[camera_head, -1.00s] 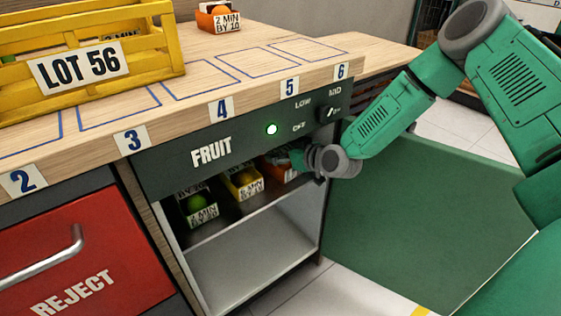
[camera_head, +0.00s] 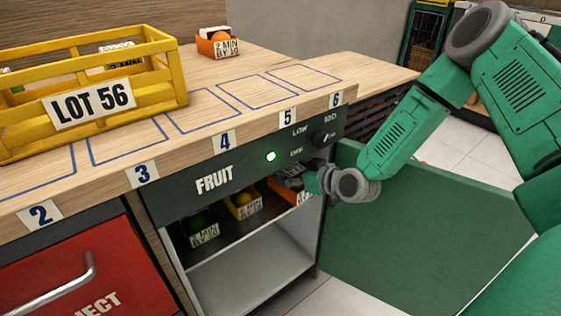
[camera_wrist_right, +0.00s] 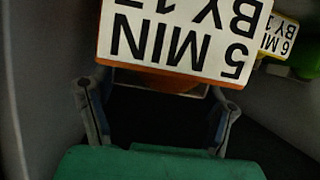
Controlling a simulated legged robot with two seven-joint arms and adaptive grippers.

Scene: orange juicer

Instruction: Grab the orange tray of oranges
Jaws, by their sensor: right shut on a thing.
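The orange tray (camera_head: 302,197) is at the right end of the upper shelf in the open FRUIT cabinet, partly hidden by my right gripper. In the right wrist view, its orange edge (camera_wrist_right: 158,81) shows under a white label reading "5 MIN BY 17", upside down. My right gripper (camera_head: 308,181) reaches in at the cabinet's right side and is shut on this tray. In the wrist view, the fingers (camera_wrist_right: 158,100) stand at either side of the tray's near end. The fruit inside cannot be made out. My left gripper is not in view.
A yellow tray (camera_head: 243,205) and a dark tray with green fruit (camera_head: 203,235) stand left on the same shelf. The open green door (camera_head: 425,235) is under my right arm. The counter holds a yellow LOT 56 crate (camera_head: 150,84) and another orange tray (camera_head: 218,44); marked squares 4 to 6 are empty.

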